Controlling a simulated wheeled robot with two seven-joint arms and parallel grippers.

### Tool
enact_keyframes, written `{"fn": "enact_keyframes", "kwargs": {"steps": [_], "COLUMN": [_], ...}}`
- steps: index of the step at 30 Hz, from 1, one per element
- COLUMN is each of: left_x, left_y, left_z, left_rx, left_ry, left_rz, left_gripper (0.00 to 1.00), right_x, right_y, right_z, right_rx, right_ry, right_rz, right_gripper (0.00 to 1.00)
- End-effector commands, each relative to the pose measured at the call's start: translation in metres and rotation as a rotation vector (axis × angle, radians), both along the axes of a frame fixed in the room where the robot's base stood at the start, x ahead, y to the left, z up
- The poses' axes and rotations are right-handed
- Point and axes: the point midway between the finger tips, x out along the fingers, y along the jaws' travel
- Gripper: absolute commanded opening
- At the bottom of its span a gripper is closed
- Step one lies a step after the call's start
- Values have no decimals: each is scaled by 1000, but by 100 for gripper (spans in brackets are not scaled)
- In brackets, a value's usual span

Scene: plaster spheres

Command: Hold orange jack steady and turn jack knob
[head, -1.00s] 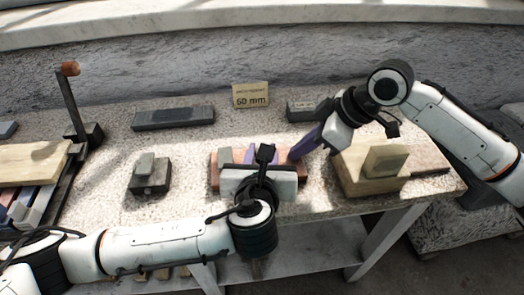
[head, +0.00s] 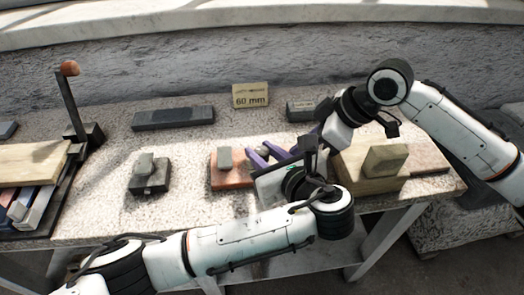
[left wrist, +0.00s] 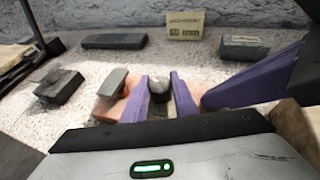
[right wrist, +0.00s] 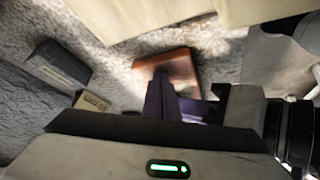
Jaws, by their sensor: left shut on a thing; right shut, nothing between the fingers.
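The orange jack (head: 230,176) lies on the speckled tabletop with a grey block (head: 225,158) on its left end. Its grey rounded knob (left wrist: 158,87) shows in the left wrist view between the purple fingers of my left gripper (left wrist: 160,100). My left gripper (head: 264,156) is shut on this knob. My right gripper (right wrist: 170,98) comes in from the right, shut and empty. Its purple fingers point at the orange jack, which also shows in the right wrist view (right wrist: 178,66). My left gripper's body hides part of the jack in the head view.
A dark jack (head: 148,182) stands to the left. A 60 mm card (head: 250,95), dark bars and a lever (head: 68,100) stand farther back. Tabletop in front is clear.

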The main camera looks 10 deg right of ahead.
Motion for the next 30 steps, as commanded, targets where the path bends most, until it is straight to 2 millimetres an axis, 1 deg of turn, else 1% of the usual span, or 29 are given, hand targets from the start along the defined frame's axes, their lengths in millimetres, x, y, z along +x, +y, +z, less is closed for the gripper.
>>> {"fn": "enact_keyframes", "kwargs": {"steps": [1,9,10,13,23,26,30], "left_x": [1,1,1,1,-2,-11,-32], "left_y": [1,1,1,1,-1,-4,-12], "left_z": [0,0,0,0,0,4,14], "left_rx": [0,1,1,1,1,0,-1], "left_ry": [-1,-2,-2,-2,-1,0,-2], "left_rz": [4,4,4,3,1,-1,-1], "left_gripper": [3,3,27,44,45,45,45], "right_x": [-4,-4,-4,-4,-4,-4,-4], "right_y": [-1,-1,-1,-1,-1,-1,-1], "right_z": [-7,-7,-7,-7,-7,-7,-7], "right_rx": [-9,-10,-10,-10,-9,-10,-9], "right_ry": [17,17,17,17,16,16,16], "right_rz": [4,4,4,4,4,3,2], "right_gripper": [0,0,0,0,0,0,0]}}
